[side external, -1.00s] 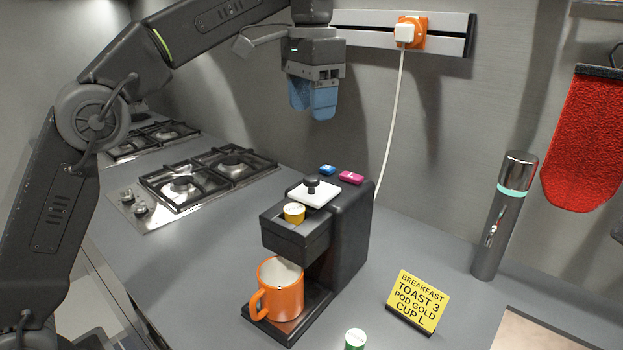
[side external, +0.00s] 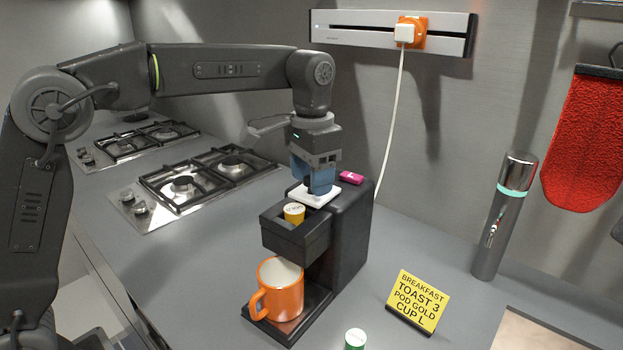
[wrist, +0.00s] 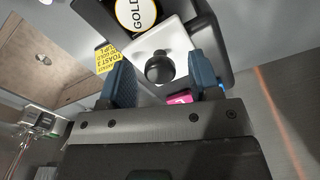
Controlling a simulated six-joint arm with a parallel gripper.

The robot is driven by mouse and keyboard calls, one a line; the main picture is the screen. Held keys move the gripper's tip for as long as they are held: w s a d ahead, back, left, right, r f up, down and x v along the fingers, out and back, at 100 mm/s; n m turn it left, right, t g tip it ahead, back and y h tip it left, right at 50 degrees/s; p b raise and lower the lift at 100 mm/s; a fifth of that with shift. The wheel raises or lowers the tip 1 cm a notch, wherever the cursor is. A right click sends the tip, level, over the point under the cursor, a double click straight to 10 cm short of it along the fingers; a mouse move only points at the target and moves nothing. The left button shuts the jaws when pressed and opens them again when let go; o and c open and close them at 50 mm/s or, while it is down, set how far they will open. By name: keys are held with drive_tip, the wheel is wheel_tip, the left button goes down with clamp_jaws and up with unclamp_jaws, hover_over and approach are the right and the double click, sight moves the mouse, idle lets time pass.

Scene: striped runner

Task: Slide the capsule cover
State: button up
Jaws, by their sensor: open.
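The capsule cover (side external: 315,197) is a white square plate on top of the black coffee machine (side external: 346,237). In the wrist view the cover (wrist: 150,42) carries a round black knob (wrist: 160,67). A gold capsule (side external: 294,212) sits in the opening in front of the cover; it reads GOLD in the wrist view (wrist: 135,12). My gripper (side external: 318,188) has blue fingers and is low over the cover. In the wrist view my gripper (wrist: 162,82) is open, one finger on each side of the knob. In the side view the fingers hide the knob. Contact cannot be told.
A pink button (side external: 351,178) is on the machine top close to my fingers. An orange mug (side external: 280,290) stands under the spout. Stove burners (side external: 207,177) are at left.

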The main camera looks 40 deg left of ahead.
drive_tip(key=shift+f, duration=0.5)
clamp_jaws()
